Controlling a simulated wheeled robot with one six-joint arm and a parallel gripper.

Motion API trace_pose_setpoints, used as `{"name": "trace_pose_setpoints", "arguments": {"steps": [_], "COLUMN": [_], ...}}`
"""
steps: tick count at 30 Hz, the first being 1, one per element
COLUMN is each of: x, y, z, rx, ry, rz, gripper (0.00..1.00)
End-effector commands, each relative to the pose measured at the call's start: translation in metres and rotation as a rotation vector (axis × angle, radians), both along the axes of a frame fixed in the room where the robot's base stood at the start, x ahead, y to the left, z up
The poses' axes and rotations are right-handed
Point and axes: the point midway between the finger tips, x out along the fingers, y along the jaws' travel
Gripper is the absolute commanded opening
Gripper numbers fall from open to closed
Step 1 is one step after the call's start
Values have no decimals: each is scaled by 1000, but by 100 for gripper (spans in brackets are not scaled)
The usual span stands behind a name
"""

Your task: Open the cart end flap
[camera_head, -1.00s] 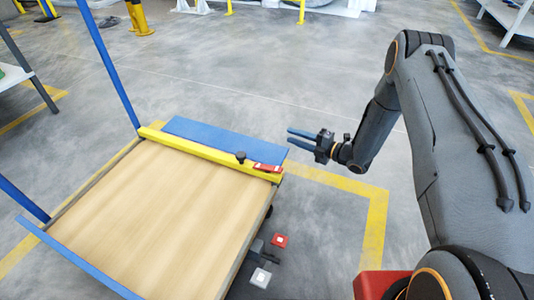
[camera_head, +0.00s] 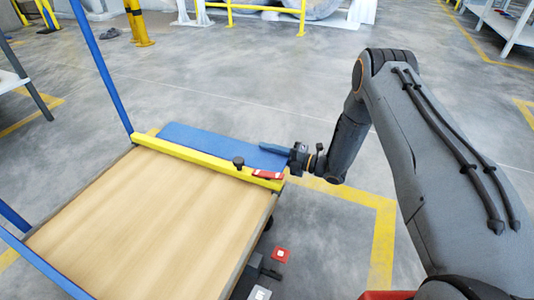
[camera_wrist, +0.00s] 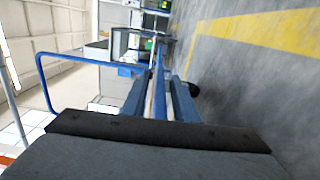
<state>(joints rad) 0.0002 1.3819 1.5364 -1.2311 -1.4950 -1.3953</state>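The cart's blue end flap (camera_head: 210,138) lies beyond the yellow bar (camera_head: 190,156) at the far end of the wooden deck (camera_head: 145,220). It looks roughly flat, sticking outward. A red latch piece (camera_head: 268,175) and a black knob (camera_head: 238,161) sit on the bar's right end. My gripper (camera_head: 277,149) is at the flap's right end, its blue fingers overlapping it. In the wrist view my gripper (camera_wrist: 160,95) has its two fingers apart, with the flap's thin blue edge (camera_wrist: 160,88) seen edge-on between them. Whether a finger touches it cannot be told.
Blue cart posts (camera_head: 102,65) rise on the left. A red block (camera_head: 281,255) and a white block (camera_head: 260,293) show low beside the cart's right side. A yellow floor line (camera_head: 380,235) runs right of the cart. The floor beyond the flap is clear.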

Motion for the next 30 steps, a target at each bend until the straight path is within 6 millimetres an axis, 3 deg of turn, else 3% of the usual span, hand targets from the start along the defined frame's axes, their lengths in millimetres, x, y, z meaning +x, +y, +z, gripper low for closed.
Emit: {"name": "trace_pose_setpoints", "arguments": {"steps": [10, 15, 30], "x": [1, 1, 1], "y": [4, 4, 4], "z": [1, 1, 0], "rx": [0, 0, 0], "ry": [0, 0, 1], "rz": [0, 0, -1], "gripper": [25, 0, 0]}}
